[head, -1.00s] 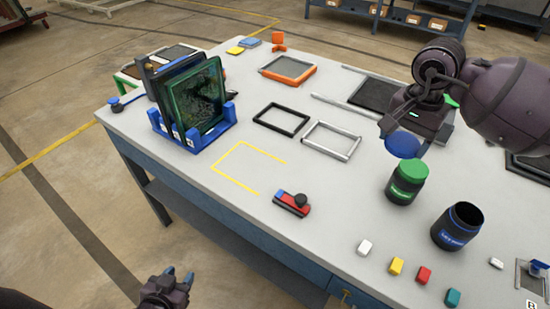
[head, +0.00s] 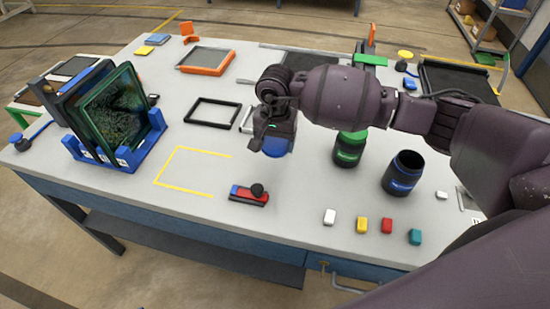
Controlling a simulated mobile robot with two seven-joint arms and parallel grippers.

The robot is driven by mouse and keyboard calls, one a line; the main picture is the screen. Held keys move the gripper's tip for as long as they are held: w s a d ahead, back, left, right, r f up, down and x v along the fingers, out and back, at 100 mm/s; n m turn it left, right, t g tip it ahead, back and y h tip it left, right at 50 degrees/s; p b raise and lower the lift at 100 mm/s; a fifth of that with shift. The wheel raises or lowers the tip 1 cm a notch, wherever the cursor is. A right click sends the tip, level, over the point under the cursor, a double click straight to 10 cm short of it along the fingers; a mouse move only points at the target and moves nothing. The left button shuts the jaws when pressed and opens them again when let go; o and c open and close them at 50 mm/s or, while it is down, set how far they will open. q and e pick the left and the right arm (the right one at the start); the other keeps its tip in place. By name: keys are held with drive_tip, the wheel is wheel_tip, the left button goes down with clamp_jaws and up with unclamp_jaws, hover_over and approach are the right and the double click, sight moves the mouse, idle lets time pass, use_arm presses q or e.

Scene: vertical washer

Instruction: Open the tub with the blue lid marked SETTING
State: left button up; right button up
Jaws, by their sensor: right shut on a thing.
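The dark tub with a blue label (head: 401,178) stands upright and open-topped on the table, its dark inside showing. Its label is too small to read for sure. The blue lid (head: 277,148) is off the tub, well to its left, under my right gripper (head: 272,138). My right gripper is shut on the lid and holds it, seemingly above the table; the fingertips are partly hidden. A second tub, with a green lid (head: 352,135), stands between the lid and the open tub, its top partly behind my right arm. My left gripper is out of view.
A red and blue tool with a black knob (head: 249,194) lies left of and nearer than the lid. White, yellow, red and teal blocks (head: 362,225) line the front. A blue rack (head: 120,152) holds framed panels at left. The yellow-outlined area (head: 188,170) is bare.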

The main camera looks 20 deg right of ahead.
sight(275, 165)
drive_tip(key=shift+f, duration=3.5)
drive_tip(key=shift+f+b, duration=0.2)
drive_tip(key=shift+b, duration=0.1)
drive_tip(key=o, duration=1)
drive_tip(key=shift+r, duration=0.1)
drive_tip(key=shift+r, duration=0.1)
